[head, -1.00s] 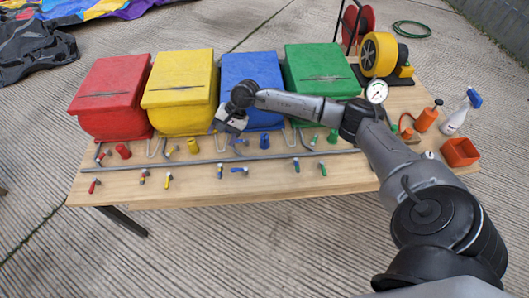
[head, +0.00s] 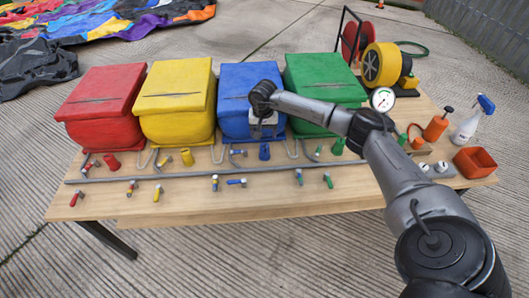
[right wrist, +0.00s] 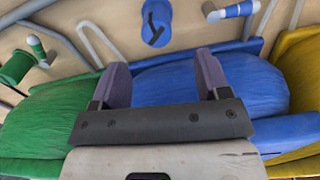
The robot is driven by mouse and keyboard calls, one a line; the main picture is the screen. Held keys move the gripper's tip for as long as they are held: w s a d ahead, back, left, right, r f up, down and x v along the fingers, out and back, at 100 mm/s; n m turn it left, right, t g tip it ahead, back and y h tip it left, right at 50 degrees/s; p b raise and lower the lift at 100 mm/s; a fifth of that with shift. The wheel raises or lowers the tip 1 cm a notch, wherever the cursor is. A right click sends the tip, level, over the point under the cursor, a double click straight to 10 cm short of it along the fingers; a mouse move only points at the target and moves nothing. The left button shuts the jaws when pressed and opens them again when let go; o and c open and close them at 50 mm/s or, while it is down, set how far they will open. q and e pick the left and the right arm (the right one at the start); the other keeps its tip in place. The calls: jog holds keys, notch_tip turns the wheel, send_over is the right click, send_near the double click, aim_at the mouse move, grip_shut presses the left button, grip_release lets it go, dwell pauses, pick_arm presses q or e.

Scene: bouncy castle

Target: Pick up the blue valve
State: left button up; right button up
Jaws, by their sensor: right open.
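Several blue parts lie on the wooden table, and I cannot tell for certain which is the valve. My right gripper (right wrist: 157,75) is open and empty, above the blue bin's front. My left gripper is out of view.
Red (head: 101,103), yellow (head: 177,105), blue (head: 233,88) and green (head: 322,88) bins line the back. A grey rail (head: 180,173) crosses the table. The front edge is mostly clear.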

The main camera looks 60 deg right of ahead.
aim_at(264, 145)
notch_tip(264, 145, down, 2)
jog(key=shift+s+f+b, duration=0.15)
jog(key=shift+f+b, duration=0.65)
jog(key=shift+f, duration=0.5)
jog(key=shift+s+f+b, duration=0.15)
jog(key=shift+f+b, duration=0.6)
jog(key=shift+f, duration=0.55)
jog(key=shift+r, duration=0.1)
jog(key=shift+c, duration=0.5)
jog(key=c, duration=0.9)
